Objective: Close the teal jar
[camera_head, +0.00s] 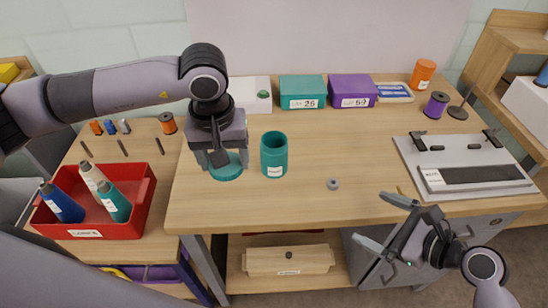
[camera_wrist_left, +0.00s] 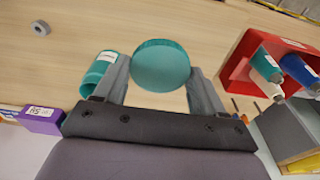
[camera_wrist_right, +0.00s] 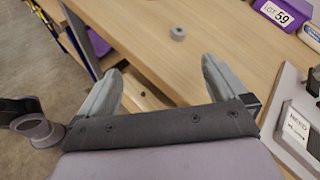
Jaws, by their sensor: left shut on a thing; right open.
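The teal jar (camera_head: 273,157) stands upright and open-topped on the table, with a white label on its front. My left gripper (camera_head: 224,163) is just left of the jar and shut on a round teal lid (camera_head: 226,171). The lid is held level above the table, apart from the jar. In the left wrist view the lid (camera_wrist_left: 161,66) sits between the two fingers, and the jar (camera_wrist_left: 101,72) shows partly behind the left finger. My right gripper (camera_head: 398,224) is open and empty in front of the table's front edge, with its fingers spread in the right wrist view (camera_wrist_right: 163,88).
A grey ring (camera_head: 332,184) lies right of the jar. A red bin (camera_head: 135,222) with bottles stands at the left. Teal and purple boxes (camera_head: 352,91) line the back. A grey tray device (camera_head: 465,165) is at the right. The table between jar and ring is clear.

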